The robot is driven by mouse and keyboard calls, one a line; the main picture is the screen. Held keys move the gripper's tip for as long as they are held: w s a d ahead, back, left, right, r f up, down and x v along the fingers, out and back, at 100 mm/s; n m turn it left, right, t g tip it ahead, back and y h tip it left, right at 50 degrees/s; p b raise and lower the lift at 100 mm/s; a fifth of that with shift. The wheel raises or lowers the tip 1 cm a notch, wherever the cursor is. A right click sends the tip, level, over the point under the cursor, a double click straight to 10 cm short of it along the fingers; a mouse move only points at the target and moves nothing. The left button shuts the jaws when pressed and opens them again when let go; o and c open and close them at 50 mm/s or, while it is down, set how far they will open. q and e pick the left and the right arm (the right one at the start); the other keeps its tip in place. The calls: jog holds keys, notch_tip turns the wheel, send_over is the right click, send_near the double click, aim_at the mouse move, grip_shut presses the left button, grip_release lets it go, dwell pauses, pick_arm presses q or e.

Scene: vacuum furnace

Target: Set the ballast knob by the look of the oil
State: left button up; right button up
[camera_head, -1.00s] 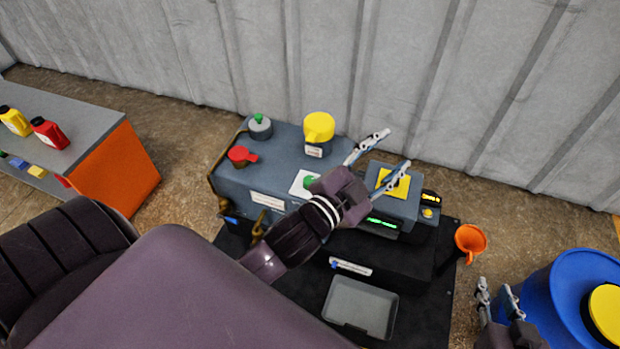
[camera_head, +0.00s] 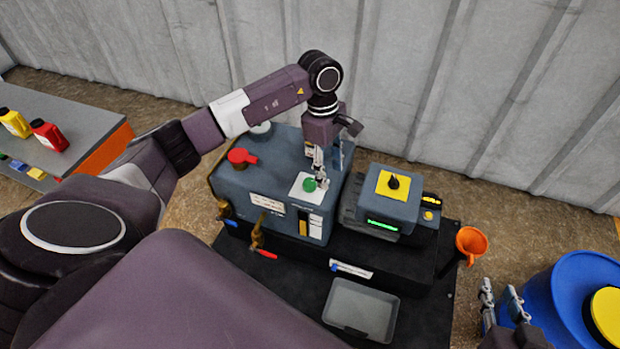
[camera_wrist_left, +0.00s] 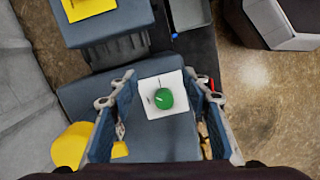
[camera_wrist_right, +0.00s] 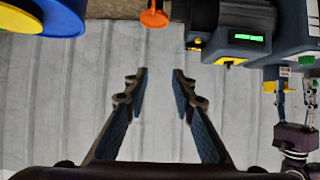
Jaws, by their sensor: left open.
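The green knob (camera_head: 310,186) sits on a white plate (camera_head: 299,193) on top of the blue-grey pump (camera_head: 240,182). My left gripper (camera_head: 329,175) points down close by it. In the left wrist view its open fingers stand on either side of the green knob (camera_wrist_left: 164,99), with gaps and nothing held. Contact cannot be told. An amber strip (camera_head: 303,226), which looks like the oil window, shows on the pump's front beside white labels. A dark knob (camera_head: 393,182) sits on a yellow plate on the neighbouring box. My right gripper (camera_head: 501,297) is open and empty.
A red knob (camera_head: 240,156) is on the pump's left; a brass tap (camera_head: 258,232) is on its front. A grey tray (camera_head: 361,310), orange funnel (camera_head: 471,243) and blue drum (camera_head: 577,288) stand nearby. Bottles (camera_head: 48,135) stand on the left bench. The yellow cap (camera_wrist_left: 72,147) is beside my left fingers.

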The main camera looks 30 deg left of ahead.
pick_arm(q)
jog(key=y, duration=0.2)
send_over(310, 182)
jog(key=shift+w+r, duration=0.35)
jog(key=shift+r, duration=0.1)
jog(key=shift+s+a+f, duration=0.1)
jog(key=shift+a+f, duration=0.1)
jog(key=shift+f, duration=0.05)
notch_tip(310, 182, down, 7)
jog(key=shift+s+d+r+b, duration=0.1)
jog(key=shift+s+r+b, duration=0.1)
jog(key=shift+b, duration=0.75)
jog(key=shift+f, duration=0.2)
pick_arm(e)
jog(key=w+a+r+t+y, duration=0.1)
jog(key=w+r+t, duration=0.3)
jog(key=r, duration=0.6)
jog(key=shift+a+t+y, duration=0.4)
jog(key=shift+a+t, duration=0.25)
jog(key=shift+t, duration=0.05)
pick_arm(q)
jog(key=shift+c, duration=0.4)
